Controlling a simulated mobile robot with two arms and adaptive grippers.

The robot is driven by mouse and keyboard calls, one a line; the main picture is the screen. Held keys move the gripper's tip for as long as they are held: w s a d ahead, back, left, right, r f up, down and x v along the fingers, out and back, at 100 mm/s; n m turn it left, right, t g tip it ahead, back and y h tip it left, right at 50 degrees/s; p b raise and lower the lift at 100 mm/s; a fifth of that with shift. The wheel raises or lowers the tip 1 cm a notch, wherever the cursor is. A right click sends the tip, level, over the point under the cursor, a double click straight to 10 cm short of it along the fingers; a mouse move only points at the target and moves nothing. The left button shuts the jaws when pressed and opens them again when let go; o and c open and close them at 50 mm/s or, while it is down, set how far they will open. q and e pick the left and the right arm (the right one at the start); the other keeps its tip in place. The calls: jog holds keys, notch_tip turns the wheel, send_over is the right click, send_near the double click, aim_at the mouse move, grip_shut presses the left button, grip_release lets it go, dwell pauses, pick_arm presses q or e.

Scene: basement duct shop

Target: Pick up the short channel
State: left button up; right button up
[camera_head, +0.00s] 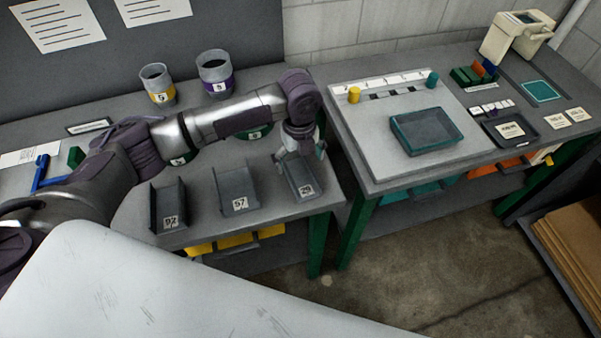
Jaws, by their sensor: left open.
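Three grey open channels stand in a row on the left bench. The left channel (168,207) carries a label that looks like 92, the middle channel (237,190) one like 57, the right channel (303,185) one like 29. I cannot tell surely from their labels which is the short channel. My left gripper (303,152) is open and points down at the far end of the right channel, partly hiding it. Whether its fingers touch the channel is not clear. My right gripper is not in view.
Two grey cups with yellow (157,85) and purple (215,73) bands stand behind my left arm. A blue clamp-like item (43,172) lies at the far left. The right bench holds a board (382,165) with a teal-edged tray (427,131). A gap separates the benches at the front.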

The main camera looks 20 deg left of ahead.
aim_at(300, 179)
pick_arm(q)
notch_tip(300, 179, down, 4)
jog(key=shift+d+f+p, duration=0.1)
jog(key=shift+f+p, duration=0.05)
jog(key=shift+p, duration=0.6)
jog(key=shift+f, duration=0.4)
jog(key=c, duration=0.6)
jog(key=shift+r, duration=0.1)
jog(key=c, duration=0.7)
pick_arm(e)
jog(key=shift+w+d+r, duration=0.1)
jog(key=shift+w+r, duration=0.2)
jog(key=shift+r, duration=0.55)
